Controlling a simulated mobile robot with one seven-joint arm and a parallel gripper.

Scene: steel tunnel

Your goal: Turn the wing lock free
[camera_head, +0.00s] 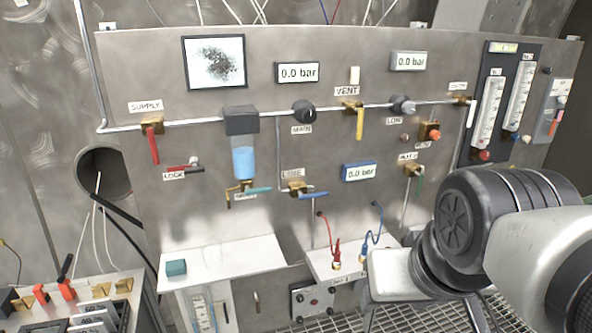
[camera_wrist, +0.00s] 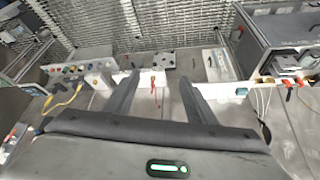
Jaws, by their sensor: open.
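A red-handled fitting (camera_head: 183,167) with a small silver knob sits on the steel panel above a label that seems to read LOCK. Its handle lies nearly level, below the red SUPPLY valve lever (camera_head: 152,146). I cannot tell for sure that this is the wing lock; a small upright metal piece (camera_head: 256,302) also shows low on the panel front. My gripper (camera_wrist: 160,77) is open and empty in the wrist view, its two dark fingers well apart, pointing toward the floor grating. The head view shows only my arm at the lower right, covering part of the panel.
A white shelf (camera_head: 215,262) bears a teal block (camera_head: 176,268), which also shows in the wrist view (camera_wrist: 242,91). Red and blue leads (camera_head: 336,250) hang at a second ledge. Several valves and gauges line the panel. A cluttered tray (camera_head: 95,320) stands at lower left.

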